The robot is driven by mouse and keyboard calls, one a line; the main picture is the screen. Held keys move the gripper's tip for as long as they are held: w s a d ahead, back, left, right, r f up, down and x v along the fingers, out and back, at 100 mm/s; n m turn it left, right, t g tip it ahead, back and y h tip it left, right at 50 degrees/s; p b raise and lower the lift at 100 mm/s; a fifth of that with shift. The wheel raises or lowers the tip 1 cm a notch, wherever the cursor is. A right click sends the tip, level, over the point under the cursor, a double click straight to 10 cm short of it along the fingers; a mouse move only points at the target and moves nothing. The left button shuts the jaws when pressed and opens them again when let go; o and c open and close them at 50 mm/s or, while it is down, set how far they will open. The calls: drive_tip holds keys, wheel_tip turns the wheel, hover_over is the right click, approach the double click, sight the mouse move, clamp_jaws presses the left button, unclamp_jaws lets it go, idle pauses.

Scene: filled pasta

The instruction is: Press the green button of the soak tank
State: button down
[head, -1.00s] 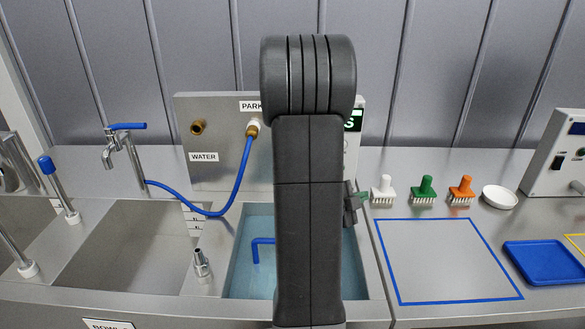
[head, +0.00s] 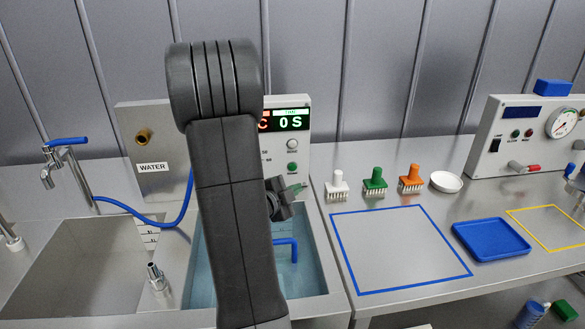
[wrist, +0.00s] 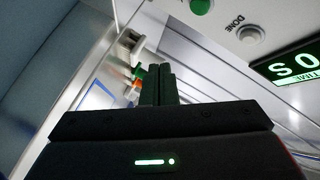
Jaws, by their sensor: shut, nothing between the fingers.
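The soak tank (head: 308,225) is a basin of blue water with a blue bent pipe in it. Its control panel (head: 304,156) stands behind and has a lit display reading "0 S". The green button (head: 292,168) sits low on this panel, below a pale button. The wrist view shows the green button (wrist: 202,5) cut by the top edge, beside the pale button marked DONE (wrist: 250,35). My gripper (head: 299,188) is over the tank, just below the green button in the head view. Its fingers (wrist: 159,72) are together and empty. Contact with the panel is not visible.
My arm hides part of the tank and panel. White (head: 338,184), green (head: 375,181) and orange (head: 411,178) brushes stand right of the tank, with a white dish (head: 446,181) and blue tray (head: 491,239). A blue hose (head: 150,219) runs left. The blue-outlined area is bare.

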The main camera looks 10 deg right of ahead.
sight(293, 167)
drive_tip(key=w+p, duration=0.1)
drive_tip(key=w, duration=0.6)
drive_tip(key=shift+w+p, duration=0.15)
drive_tip(key=shift+p, duration=0.15)
drive_tip(key=shift+w, duration=0.1)
idle(1.6)
drive_tip(key=shift+w, duration=0.3)
drive_tip(key=shift+w, duration=0.4)
idle(0.7)
drive_tip(key=shift+s, duration=0.8)
drive_tip(key=shift+b, duration=0.3)
